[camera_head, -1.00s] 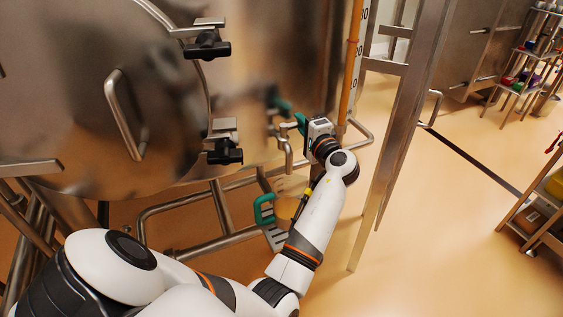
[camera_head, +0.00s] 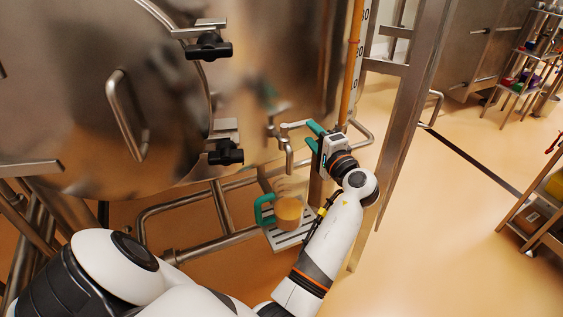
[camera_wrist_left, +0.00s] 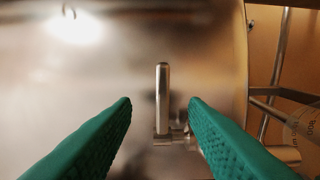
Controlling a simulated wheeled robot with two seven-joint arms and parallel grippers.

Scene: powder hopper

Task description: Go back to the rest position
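My left gripper (camera_head: 311,136) is open and empty, with its green fingers apart in front of the steel tank (camera_head: 250,75). In the left wrist view, a vertical metal lever (camera_wrist_left: 162,95) on the tank's outlet shows between the two fingers (camera_wrist_left: 160,103), and neither finger touches it. Below the outlet, a clear jug with a green handle (camera_head: 264,208) and orange-looking contents stands on a slotted tray (camera_head: 273,241). A marked clear wall, likely of this jug, shows at the right of the wrist view (camera_wrist_left: 305,138). My right gripper is out of view.
A level tube with a number scale (camera_head: 353,70) runs up beside the tank. A steel frame leg (camera_head: 398,125) stands just right of my left arm. Steel pipes (camera_head: 190,205) run low under the tank. Open floor (camera_head: 450,235) lies to the right, with a shelf at the edge.

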